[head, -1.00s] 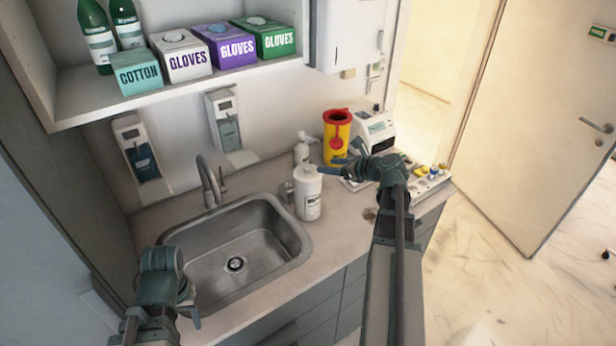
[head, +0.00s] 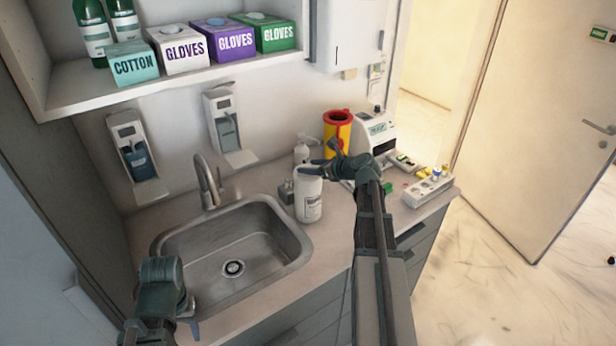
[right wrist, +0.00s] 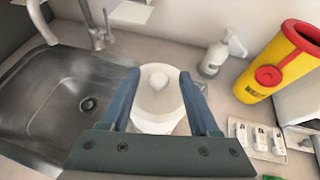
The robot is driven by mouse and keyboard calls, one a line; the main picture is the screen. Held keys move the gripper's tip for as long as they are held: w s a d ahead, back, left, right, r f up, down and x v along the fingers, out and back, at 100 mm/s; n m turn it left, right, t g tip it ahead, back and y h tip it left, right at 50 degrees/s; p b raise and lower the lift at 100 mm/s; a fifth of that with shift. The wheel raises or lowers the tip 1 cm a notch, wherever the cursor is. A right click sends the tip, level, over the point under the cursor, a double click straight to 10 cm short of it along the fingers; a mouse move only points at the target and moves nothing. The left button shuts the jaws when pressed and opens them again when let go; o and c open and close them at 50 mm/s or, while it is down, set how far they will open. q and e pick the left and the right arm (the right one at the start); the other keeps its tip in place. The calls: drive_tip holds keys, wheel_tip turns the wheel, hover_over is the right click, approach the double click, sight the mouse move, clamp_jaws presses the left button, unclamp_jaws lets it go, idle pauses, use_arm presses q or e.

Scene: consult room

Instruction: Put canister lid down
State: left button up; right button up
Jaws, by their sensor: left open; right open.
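The white canister (head: 309,203) with a dark-printed label stands upright on the counter to the right of the sink. Its round white lid (right wrist: 159,80) with a small knob shows from above in the right wrist view, over the canister. Whether it is fully seated I cannot tell. My right gripper (head: 322,165) is at the canister's top; in the right wrist view its blue fingers (right wrist: 158,92) are apart, one on each side of the lid. My left gripper (head: 188,318) is open and empty at the counter's front left, by the sink.
The sink (head: 185,255) and tap (head: 208,185) lie left of the canister. A pump bottle (right wrist: 216,58) and a yellow sharps bin (head: 337,135) stand behind it. A white device (head: 376,128) and a tray of small items (head: 430,187) are to the right.

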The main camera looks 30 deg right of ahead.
clamp_jaws()
drive_tip(key=shift+r, duration=0.1)
idle(0.4)
drive_tip(key=shift+r+p, duration=0.7)
drive_tip(key=shift+p, duration=0.1)
wheel_tip(320, 180, up, 3)
drive_tip(key=p, duration=0.2)
drive_tip(key=shift+s+f+p, duration=0.1)
drive_tip(key=shift+p, duration=0.3)
drive_tip(key=s+d, duration=1)
drive_tip(key=s, duration=0.2)
drive_tip(key=shift+d+r+p, duration=0.2)
drive_tip(key=shift+r+p, duration=0.1)
